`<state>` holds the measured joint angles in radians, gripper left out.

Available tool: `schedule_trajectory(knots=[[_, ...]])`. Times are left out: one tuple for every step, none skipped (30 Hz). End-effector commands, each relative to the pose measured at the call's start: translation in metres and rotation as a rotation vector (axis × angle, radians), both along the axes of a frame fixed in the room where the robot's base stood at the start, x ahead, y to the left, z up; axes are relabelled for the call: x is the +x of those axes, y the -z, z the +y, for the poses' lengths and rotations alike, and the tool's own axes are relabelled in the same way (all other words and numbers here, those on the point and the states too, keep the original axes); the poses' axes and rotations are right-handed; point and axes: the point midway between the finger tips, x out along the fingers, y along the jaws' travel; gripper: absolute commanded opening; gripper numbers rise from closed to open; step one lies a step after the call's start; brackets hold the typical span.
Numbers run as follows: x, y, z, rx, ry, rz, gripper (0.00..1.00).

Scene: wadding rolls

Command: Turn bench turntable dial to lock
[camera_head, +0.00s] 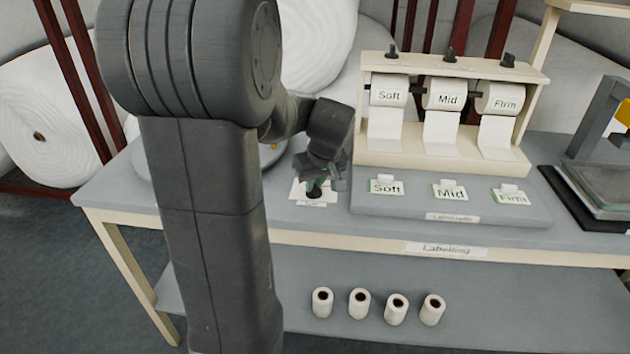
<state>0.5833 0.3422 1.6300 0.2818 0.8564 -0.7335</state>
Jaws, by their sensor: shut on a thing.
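The turntable dial (314,190) is a small green and black knob on a white plate (300,196) near the front edge of the bench. My gripper (318,183) is over the plate, pointing down, with its fingers around the knob. It is shut on the dial. The dial's pointer and most of the markings on the plate are too small or covered to read. A sliver of the round turntable (272,158) shows behind my arm, which hides most of it.
A label dispenser (440,165) with Soft, Mid and Firm rolls stands right of the dial. In front of it is a grey tray (400,212) with matching labels. Several small white rolls (359,302) stand on the lower shelf. A dark device (598,185) sits at far right.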

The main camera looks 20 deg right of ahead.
Motion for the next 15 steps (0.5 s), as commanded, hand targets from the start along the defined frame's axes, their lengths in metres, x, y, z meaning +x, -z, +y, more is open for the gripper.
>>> schedule_trajectory(knots=[[0.0002, -0.0013, 0.0010, -0.001, 0.032, -0.001, 0.00], [0.0002, -0.0014, 0.0012, 0.000, 0.056, -0.001, 0.00], [0.0000, -0.0014, 0.0015, -0.001, 0.091, 0.000, 0.00], [0.0002, -0.0015, 0.0019, -0.001, 0.118, -0.001, 0.00], [0.0002, -0.0016, 0.0021, -0.001, 0.144, 0.000, 0.00], [0.0005, -0.0018, 0.0023, -0.001, 0.182, -0.001, 0.00], [0.0002, -0.0016, 0.0024, -0.002, 0.210, 0.000, 0.00], [0.0002, -0.0015, 0.0027, -0.002, 0.239, 0.000, 0.00], [0.0007, -0.0016, 0.0030, -0.002, 0.276, -0.001, 0.00], [0.0007, -0.0015, 0.0031, -0.002, 0.304, 0.000, 0.00], [0.0008, -0.0013, 0.0032, -0.002, 0.332, -0.001, 0.00], [0.0007, -0.0009, 0.0033, -0.003, 0.370, -0.001, 0.00], [0.0008, -0.0008, 0.0036, -0.003, 0.398, 0.000, 0.00], [0.0011, -0.0006, 0.0038, -0.002, 0.426, 0.000, 0.00], [0.0013, -0.0003, 0.0039, -0.003, 0.464, -0.001, 0.00]])
